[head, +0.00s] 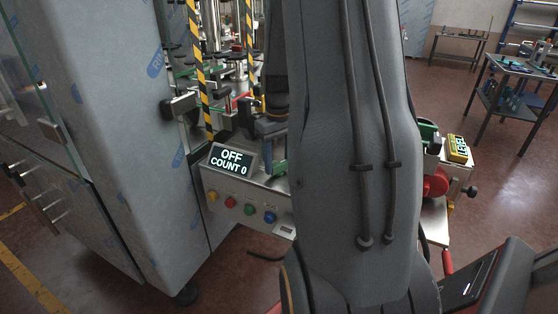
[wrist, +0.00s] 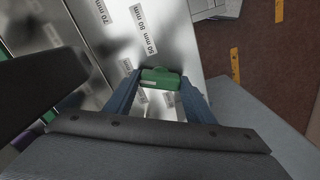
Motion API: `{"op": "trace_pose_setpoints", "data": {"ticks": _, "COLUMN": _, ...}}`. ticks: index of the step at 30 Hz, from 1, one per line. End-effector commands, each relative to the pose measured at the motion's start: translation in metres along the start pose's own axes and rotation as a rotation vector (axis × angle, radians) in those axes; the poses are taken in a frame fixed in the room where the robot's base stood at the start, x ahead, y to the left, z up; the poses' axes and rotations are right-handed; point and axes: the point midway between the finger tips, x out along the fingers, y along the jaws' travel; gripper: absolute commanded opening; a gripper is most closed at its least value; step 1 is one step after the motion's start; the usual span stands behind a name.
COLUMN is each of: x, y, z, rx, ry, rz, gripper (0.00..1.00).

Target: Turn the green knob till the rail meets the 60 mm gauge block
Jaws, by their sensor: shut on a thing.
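In the wrist view my gripper (wrist: 160,86) has its two blue fingers on either side of a green block-shaped piece (wrist: 162,75) and is shut on it. The piece has a small pale label too small to read. It is over a shiny metal plate with printed mm labels (wrist: 137,17), one of them 70 mm (wrist: 103,12). I cannot tell whether the piece touches the plate. I cannot make out the green knob or the rail for certain. In the head view my arm hides the gripper and much of the machine.
A panel display (head: 231,159) reads OFF, COUNT 0, above several coloured buttons (head: 249,209). A grey cabinet (head: 110,130) stands left. A red wheel (head: 436,184) and a yellow counter (head: 457,148) show right of my arm. Open floor (head: 480,205) lies right, before a work table (head: 520,67).

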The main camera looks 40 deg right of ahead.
Motion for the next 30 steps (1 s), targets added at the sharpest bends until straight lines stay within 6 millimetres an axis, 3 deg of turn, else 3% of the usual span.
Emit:
{"op": "trace_pose_setpoints", "data": {"ticks": 6, "x": -0.002, "y": 0.001, "z": -0.002, "rx": -0.001, "ry": 0.005, "rz": 0.002, "gripper": 0.27}}
{"op": "trace_pose_setpoints", "data": {"ticks": 7, "x": -0.002, "y": 0.001, "z": -0.002, "rx": -0.001, "ry": 0.004, "rz": 0.002, "gripper": 0.54}}
{"op": "trace_pose_setpoints", "data": {"ticks": 10, "x": -0.001, "y": 0.001, "z": -0.001, "rx": -0.001, "ry": 0.003, "rz": 0.002, "gripper": 0.68}}
{"op": "trace_pose_setpoints", "data": {"ticks": 20, "x": -0.003, "y": 0.0, "z": -0.001, "rx": -0.001, "ry": 0.002, "rz": 0.001, "gripper": 0.68}}
{"op": "trace_pose_setpoints", "data": {"ticks": 30, "x": -0.052, "y": 0.001, "z": -0.002, "rx": -0.001, "ry": 0.006, "rz": 0.003, "gripper": 0.68}}
